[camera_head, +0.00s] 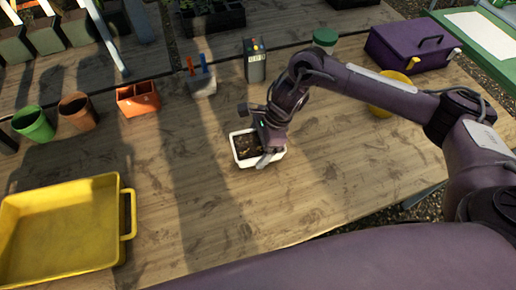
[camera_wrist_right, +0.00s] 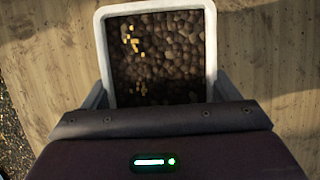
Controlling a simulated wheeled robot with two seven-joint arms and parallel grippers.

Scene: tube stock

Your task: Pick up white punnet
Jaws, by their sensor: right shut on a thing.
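The white punnet (camera_head: 244,162) is a small white tray with brown pebble-like contents and a few yellow bits, in the middle of the wooden table in the head view. In the right wrist view the punnet (camera_wrist_right: 211,50) fills the upper middle, its near end hidden by my gripper body. My right gripper (camera_head: 262,143) is shut on the punnet, with a finger on either side of it. I cannot tell whether the punnet touches the table or is slightly above it. My left gripper is not in view.
A large yellow tray (camera_head: 123,195) lies at the left front. Green (camera_head: 34,125) and terracotta (camera_head: 77,112) pots and an orange double pot (camera_head: 138,98) stand at the back left. Table around the punnet is clear.

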